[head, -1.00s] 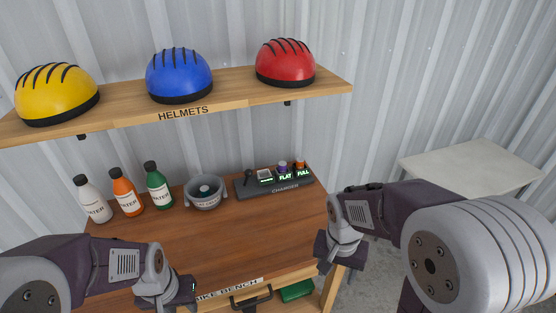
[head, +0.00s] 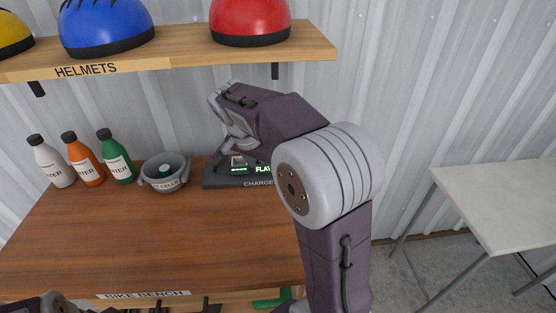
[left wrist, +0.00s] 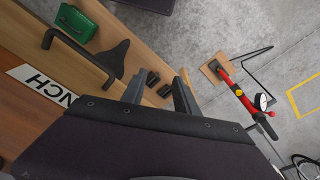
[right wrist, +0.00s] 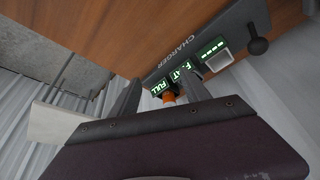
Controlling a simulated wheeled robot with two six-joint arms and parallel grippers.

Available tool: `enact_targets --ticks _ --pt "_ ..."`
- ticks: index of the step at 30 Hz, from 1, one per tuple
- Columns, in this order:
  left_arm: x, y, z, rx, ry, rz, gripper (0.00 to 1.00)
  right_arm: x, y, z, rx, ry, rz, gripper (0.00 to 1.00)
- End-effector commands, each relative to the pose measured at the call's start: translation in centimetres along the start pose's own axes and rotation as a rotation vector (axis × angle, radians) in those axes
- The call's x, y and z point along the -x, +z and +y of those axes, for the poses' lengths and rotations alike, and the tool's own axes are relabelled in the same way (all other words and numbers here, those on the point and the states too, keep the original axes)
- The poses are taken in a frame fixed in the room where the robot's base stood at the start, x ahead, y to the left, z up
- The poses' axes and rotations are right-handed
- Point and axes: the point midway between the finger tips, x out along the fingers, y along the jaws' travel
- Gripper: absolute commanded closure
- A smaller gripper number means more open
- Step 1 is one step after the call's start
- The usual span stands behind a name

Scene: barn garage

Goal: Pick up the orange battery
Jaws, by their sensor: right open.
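The orange battery (right wrist: 169,97) shows in the right wrist view as a small orange piece by the green FULL display, between the fingers of my right gripper (right wrist: 159,84). Most of it is hidden by the right finger and gripper body. The dark charger (head: 222,182) stands at the bench's back right; its FULL end is hidden behind my right arm in the head view. My right gripper is open, over the charger. I cannot tell whether a finger touches the battery. My left gripper (left wrist: 158,92) is open and empty, low at the bench front.
The shelf (head: 180,58) with helmets hangs above the charger, close to my right arm. A grey bowl (head: 147,184) and several bottles stand to the left. The bench middle (head: 150,240) is clear. A pale table (head: 500,200) stands right.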

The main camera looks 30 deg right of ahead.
Motion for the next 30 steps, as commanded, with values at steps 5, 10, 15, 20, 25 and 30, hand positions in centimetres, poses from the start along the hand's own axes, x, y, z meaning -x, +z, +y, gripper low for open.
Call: enact_targets --ticks 5,10,15,20,25,30 --pt "-0.4 0.0 0.0 0.000 0.000 0.000 0.64 -0.4 0.1 0.1 -0.002 0.001 -0.001 0.45" --pt "0.1 0.0 0.0 0.000 0.000 0.000 0.64 -1.2 -2.0 0.2 -0.007 0.004 -0.003 0.45" --pt "0.7 -0.1 0.0 0.000 0.000 0.000 0.64 -2.9 -6.3 0.2 -0.007 0.004 -0.003 0.45" --pt "1.2 -0.1 0.0 0.000 0.000 0.000 0.64 -4.2 -9.3 0.1 -0.003 0.003 -0.002 0.45" --pt "1.3 -0.1 0.0 0.000 0.000 0.000 0.64 -4.7 -10.3 0.1 0.000 0.002 -0.002 0.45" --pt "1.2 -0.1 0.0 0.000 0.000 0.000 0.64 -5.9 -10.9 0.2 -0.002 0.004 -0.005 0.45"
